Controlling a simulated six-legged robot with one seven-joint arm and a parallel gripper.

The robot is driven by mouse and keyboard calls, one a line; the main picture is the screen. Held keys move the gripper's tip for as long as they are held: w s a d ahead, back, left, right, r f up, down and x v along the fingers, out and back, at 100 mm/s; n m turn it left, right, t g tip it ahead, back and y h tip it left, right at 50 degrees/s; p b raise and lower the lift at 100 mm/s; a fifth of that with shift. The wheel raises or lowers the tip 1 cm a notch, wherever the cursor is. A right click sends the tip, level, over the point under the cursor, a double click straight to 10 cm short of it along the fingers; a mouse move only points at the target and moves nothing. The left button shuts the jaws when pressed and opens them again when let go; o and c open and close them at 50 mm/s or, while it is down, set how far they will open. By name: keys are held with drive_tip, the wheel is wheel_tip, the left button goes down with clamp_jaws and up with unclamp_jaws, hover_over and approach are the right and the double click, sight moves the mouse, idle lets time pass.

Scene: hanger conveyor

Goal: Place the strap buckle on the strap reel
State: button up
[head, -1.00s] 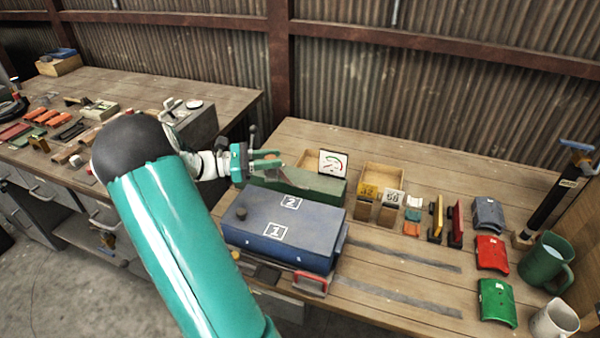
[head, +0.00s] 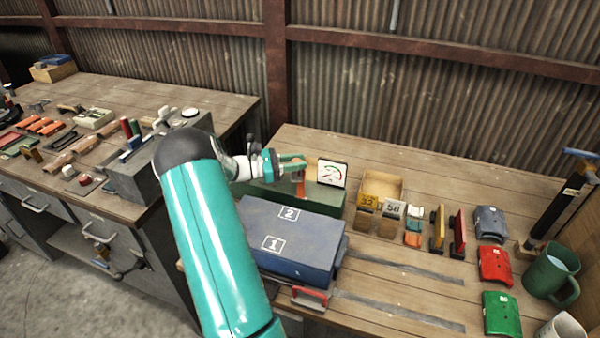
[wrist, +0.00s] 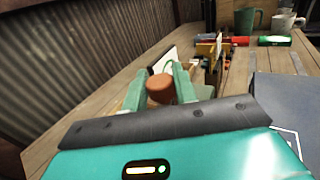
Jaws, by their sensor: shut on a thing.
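My gripper (head: 302,164) is shut on a small orange-brown piece (head: 300,187), which hangs between its fingers above the green box. In the wrist view the orange-brown piece (wrist: 161,90) looks rounded, between the two green fingers. I cannot tell for certain from its shape that this is the strap buckle. I cannot pick out the strap reel for certain in either view.
A blue case (head: 292,240) marked 1 and 2 stands in front of the green box (head: 322,197). A gauge card (head: 332,173) is close right of my gripper. Number tags, colored blocks and mugs fill the right bench. The left bench (head: 225,103) is cluttered.

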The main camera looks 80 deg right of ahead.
sight(300, 172)
drive_tip(key=shift+s+d+f, duration=0.2)
drive_tip(key=shift+d+f, duration=0.2)
drive_tip(key=shift+f, duration=0.15)
drive_tip(key=shift+s+d+f, duration=0.2)
drive_tip(key=shift+d+f, duration=0.2)
drive_tip(key=shift+f, duration=0.15)
drive_tip(key=shift+s+d+f, duration=0.1)
drive_tip(key=shift+d+f, duration=0.1)
drive_tip(key=shift+f, duration=1.45)
drive_tip(key=shift+f, duration=0.15)
drive_tip(key=o, duration=1.1)
drive_tip(key=shift+c, duration=0.2)
drive_tip(key=v, duration=1.2)
